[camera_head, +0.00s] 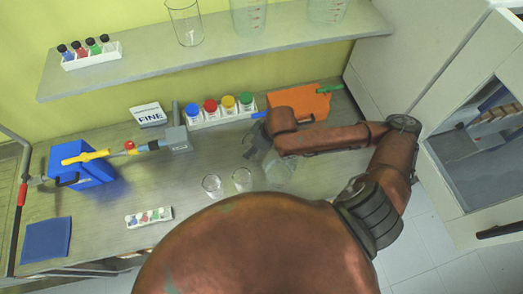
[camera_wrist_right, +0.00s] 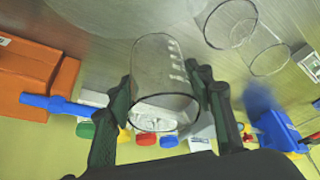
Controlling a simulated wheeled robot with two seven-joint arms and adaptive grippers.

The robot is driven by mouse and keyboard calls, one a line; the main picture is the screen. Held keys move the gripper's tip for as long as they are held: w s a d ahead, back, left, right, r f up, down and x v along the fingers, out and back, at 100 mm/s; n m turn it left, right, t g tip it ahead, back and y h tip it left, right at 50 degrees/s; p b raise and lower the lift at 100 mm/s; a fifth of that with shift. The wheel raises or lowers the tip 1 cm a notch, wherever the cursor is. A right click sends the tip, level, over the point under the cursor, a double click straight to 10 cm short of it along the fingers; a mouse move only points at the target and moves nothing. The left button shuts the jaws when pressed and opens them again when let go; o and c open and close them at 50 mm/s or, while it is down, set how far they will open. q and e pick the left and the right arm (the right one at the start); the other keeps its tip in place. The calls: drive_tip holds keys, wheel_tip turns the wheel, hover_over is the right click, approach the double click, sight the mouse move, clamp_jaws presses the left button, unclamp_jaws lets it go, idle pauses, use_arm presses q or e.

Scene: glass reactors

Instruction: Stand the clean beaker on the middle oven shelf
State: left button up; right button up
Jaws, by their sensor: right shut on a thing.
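My right gripper (camera_head: 257,142) is over the bench in the head view, partly hidden by my own arm. In the right wrist view its two dark green fingers (camera_wrist_right: 163,84) stand on either side of a clear glass beaker (camera_wrist_right: 158,62) with white marks, shut on it. Something pale shows through the beaker's lower end; I cannot tell if it is inside or behind. The held beaker is faint in the head view. The white oven (camera_head: 437,150) is at the right, with an opening that shows shelves (camera_head: 492,122) inside. My left gripper is not in view.
Two glass beakers (camera_head: 212,185) (camera_head: 242,178) stand on the bench near my right gripper. A rack of colour-capped bottles (camera_head: 218,112), an orange box (camera_head: 300,103) and a blue box (camera_head: 82,166) are on the bench. A shelf (camera_head: 215,50) with glassware hangs above. A small tray (camera_head: 149,217) lies in front.

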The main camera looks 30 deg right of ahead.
drive_tip(key=w+d+f, duration=0.1)
drive_tip(key=f, duration=0.1)
drive_tip(key=d+f, duration=0.2)
drive_tip(key=w+d+f, duration=0.1)
drive_tip(key=d+f, duration=0.1)
drive_tip(key=shift+w+d, duration=0.1)
drive_tip(key=shift+w, duration=0.25)
drive_tip(key=shift+d+f, duration=0.1)
drive_tip(key=shift+f, duration=1.55)
drive_tip(key=shift+f+p, duration=0.15)
drive_tip(key=shift+p, duration=0.15)
drive_tip(key=o, duration=1.2)
drive_tip(key=shift+c, duration=0.2)
drive_tip(key=shift+o, duration=0.3)
